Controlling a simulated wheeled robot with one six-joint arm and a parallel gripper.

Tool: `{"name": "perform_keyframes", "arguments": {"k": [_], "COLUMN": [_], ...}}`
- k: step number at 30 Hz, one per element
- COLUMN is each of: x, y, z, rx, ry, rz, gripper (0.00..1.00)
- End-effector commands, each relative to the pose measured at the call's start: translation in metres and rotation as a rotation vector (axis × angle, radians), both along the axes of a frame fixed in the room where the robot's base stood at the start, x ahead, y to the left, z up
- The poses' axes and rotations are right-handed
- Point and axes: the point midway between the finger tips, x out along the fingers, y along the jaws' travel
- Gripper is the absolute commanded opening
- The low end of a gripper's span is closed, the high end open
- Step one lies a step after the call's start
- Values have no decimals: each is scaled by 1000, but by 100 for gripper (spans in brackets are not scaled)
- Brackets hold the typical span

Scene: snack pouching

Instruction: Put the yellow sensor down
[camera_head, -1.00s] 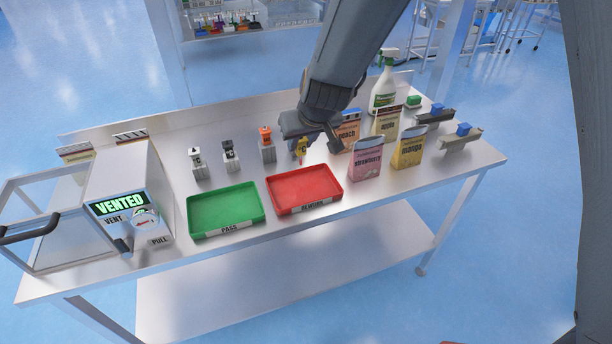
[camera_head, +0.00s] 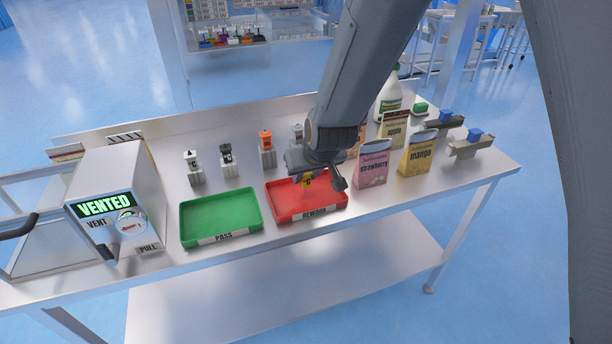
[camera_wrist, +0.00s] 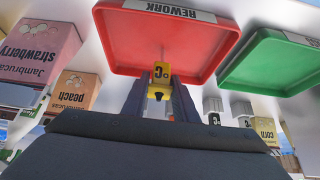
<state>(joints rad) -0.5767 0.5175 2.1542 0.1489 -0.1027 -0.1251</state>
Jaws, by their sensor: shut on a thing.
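The yellow sensor (camera_head: 307,182) is held by my gripper (camera_head: 312,178) over the back part of the red REWORK tray (camera_head: 335,203). In the wrist view the yellow sensor (camera_wrist: 160,74) sits between the two dark fingers of my gripper (camera_wrist: 160,88), with a dark letter mark on its face. The red tray (camera_wrist: 112,45) fills the space beyond it. My gripper is shut on the sensor. I cannot tell whether the sensor touches the tray floor.
A green PASS tray (camera_head: 222,217) is left of the red tray. Strawberry (camera_head: 372,168) and mango (camera_head: 417,157) pouches stand at the right. Several small holders, one with an orange sensor (camera_head: 265,139), stand behind the trays. A box reading VENTED (camera_head: 118,200) is at the left.

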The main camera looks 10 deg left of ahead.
Motion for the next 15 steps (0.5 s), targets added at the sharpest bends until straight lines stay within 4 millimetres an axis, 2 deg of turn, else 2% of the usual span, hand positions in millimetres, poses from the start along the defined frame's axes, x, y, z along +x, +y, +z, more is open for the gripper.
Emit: {"name": "perform_keyframes", "arguments": {"k": [7, 8, 9, 11, 15], "x": [0, 0, 0, 0, 0], "y": [0, 0, 0, 0, 0], "z": [-3, -3, -3, -3, -2], "rx": [0, -1, 0, 0, 0], "ry": [0, 1, 0, 0, 0], "rz": [1, 0, 0, 0, 1], "gripper": [4, 28, 34, 45, 45]}}
